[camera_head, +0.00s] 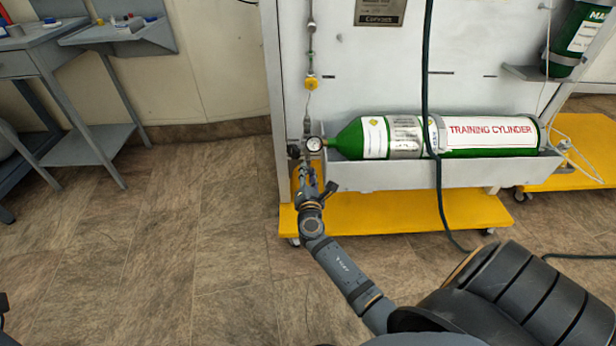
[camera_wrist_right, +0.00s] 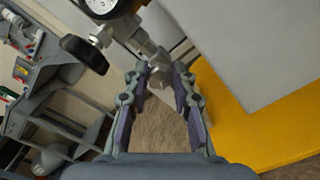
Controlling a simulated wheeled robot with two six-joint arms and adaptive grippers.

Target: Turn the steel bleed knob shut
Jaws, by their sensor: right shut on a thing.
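The steel bleed knob (camera_wrist_right: 160,77) is a small metal piece at the lower end of the steel fitting in the right wrist view. My right gripper (camera_wrist_right: 159,84) has a fingertip on each side of it and is shut on it. In the head view the right gripper (camera_head: 305,172) reaches up to the valve fittings, just below the gauge, and the knob is too small and covered to make out. I cannot tell how far the knob is turned. My left gripper does not show.
A pressure gauge (camera_head: 314,144) sits above my right gripper. A black knob (camera_wrist_right: 85,53) sticks out left of the fitting. The green training cylinder (camera_head: 490,136) lies in a grey tray on a cart with a yellow base (camera_head: 400,212). A dark hose (camera_head: 426,60) hangs in front.

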